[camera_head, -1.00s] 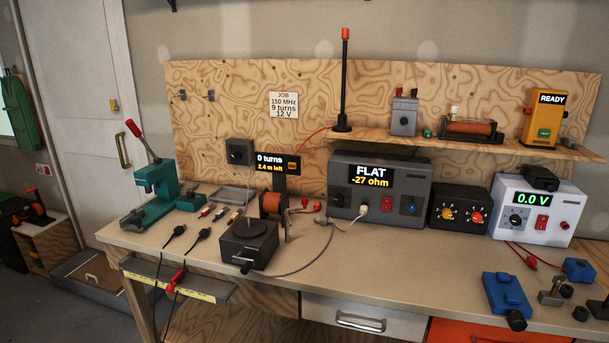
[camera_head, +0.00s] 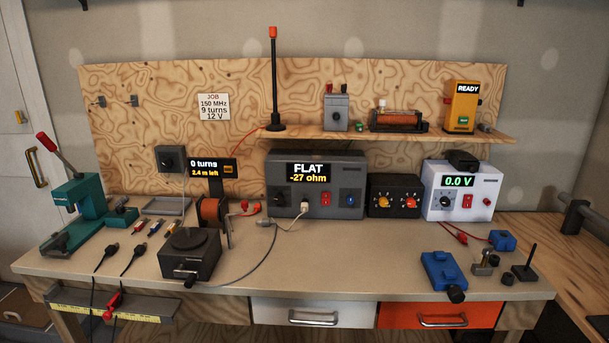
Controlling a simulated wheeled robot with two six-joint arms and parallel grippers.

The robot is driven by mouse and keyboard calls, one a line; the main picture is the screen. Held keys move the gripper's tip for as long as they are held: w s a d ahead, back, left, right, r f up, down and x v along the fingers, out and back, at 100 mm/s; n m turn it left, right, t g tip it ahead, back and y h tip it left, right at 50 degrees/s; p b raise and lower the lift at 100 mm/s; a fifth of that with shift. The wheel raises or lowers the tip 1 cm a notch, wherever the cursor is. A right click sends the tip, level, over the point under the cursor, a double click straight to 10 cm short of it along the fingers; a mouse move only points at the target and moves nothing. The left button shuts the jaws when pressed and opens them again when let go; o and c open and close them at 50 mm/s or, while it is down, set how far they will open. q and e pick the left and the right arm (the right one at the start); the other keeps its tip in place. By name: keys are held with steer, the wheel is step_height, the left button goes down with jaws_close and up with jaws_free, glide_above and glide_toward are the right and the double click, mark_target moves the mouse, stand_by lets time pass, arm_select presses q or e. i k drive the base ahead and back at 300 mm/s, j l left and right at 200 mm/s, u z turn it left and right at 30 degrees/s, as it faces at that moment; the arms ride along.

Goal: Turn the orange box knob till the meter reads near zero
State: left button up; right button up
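The grey meter box (camera_head: 315,185) stands at the back of the bench, and its screen (camera_head: 309,173) reads "FLAT" and "-27 ohm". Right of it is a small black box (camera_head: 394,183) with a yellow-orange knob (camera_head: 383,202) on the left and a redder orange knob (camera_head: 410,203) on the right. Their pointer positions are too small to read. An orange-yellow box (camera_head: 462,100) marked "READY" stands on the shelf, with a green button on its front. Neither of my grippers is in view.
A white supply (camera_head: 459,195) reading "0.0 V" stands right of the black box. A teal press (camera_head: 85,205), a black crank box (camera_head: 190,254) and a blue vise (camera_head: 444,271) stand on the bench (camera_head: 340,278). A cable crosses the bench; its front middle is clear.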

mark_target(410, 203)
steer(key=i+l, duration=0.15)
steer(key=i, duration=0.15)
steer(key=i+l, duration=0.1)
steer(key=i, duration=0.15)
steer(key=i+z, duration=0.15)
steer(key=z, duration=0.25)
steer(key=i+l+z, duration=0.1)
steer(key=z, duration=0.35)
steer(key=i+j+z, duration=0.1)
steer(key=i+z, duration=0.15)
steer(key=z, duration=0.65)
